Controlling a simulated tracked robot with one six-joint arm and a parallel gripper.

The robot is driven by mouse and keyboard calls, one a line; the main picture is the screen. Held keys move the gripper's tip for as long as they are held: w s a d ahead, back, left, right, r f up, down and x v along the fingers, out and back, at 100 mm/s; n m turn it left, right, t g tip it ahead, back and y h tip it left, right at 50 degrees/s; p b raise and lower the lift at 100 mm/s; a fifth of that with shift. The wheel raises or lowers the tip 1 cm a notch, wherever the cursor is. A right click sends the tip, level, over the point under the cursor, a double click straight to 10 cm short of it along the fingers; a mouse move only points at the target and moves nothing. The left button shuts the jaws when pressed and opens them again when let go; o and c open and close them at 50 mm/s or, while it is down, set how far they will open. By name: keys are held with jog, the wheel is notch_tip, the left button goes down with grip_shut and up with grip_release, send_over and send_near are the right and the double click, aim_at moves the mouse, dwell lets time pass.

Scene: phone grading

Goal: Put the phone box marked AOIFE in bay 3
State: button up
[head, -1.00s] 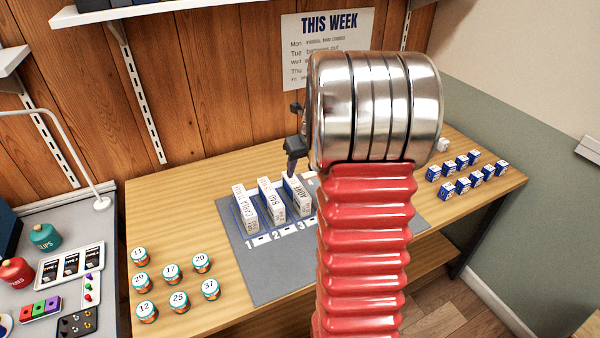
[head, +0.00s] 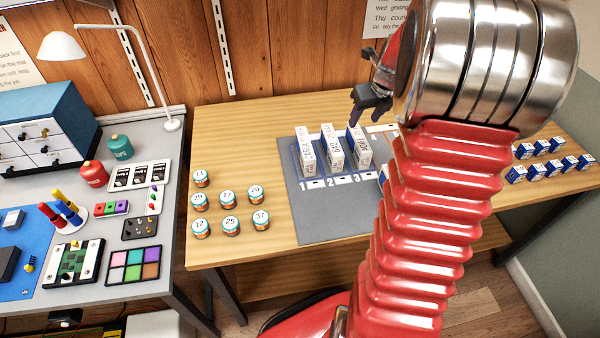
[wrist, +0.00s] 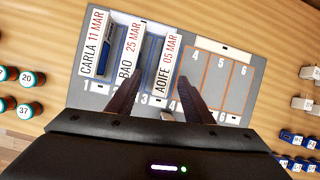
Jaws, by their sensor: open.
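The AOIFE box (head: 358,150) is tall and white with a blue back edge. It stands upright, apparently in bay 3, above the printed number 3 (head: 354,180) on the grey mat (head: 310,222). The wrist view shows its label, AOIFE 05 MAR (wrist: 168,62). The BAO box (head: 332,150) stands in bay 2 and the CARLA box (head: 306,152) in bay 1. My gripper (head: 370,108) is open and empty, just above the AOIFE box. In the wrist view its fingers (wrist: 157,88) appear on either side of that box, apart from it.
Bays 4, 5 and 6 (wrist: 215,80) look empty in the wrist view. Several numbered jars (head: 230,225) stand left on the wooden table (head: 220,130). Several small blue-and-white boxes (head: 540,172) stand on the right. A grey side desk (head: 160,235) holds other items. My arm hides part of the mat.

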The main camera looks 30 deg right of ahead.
jog(key=s+a+r+n, duration=0.3)
jog(key=a+r+n, duration=0.2)
jog(key=a+n, duration=0.45)
jog(key=s+a+r+n, duration=0.3)
jog(key=a+r+n, duration=0.2)
jog(key=a+n, duration=0.45)
jog(key=s+a+n+t+y, duration=0.1)
jog(key=s+a+n, duration=1.3)
jog(key=n, duration=0.4)
jog(key=shift+s+a+r+n, duration=0.15)
jog(key=shift+a+n, duration=0.25)
jog(key=shift+a, duration=0.15)
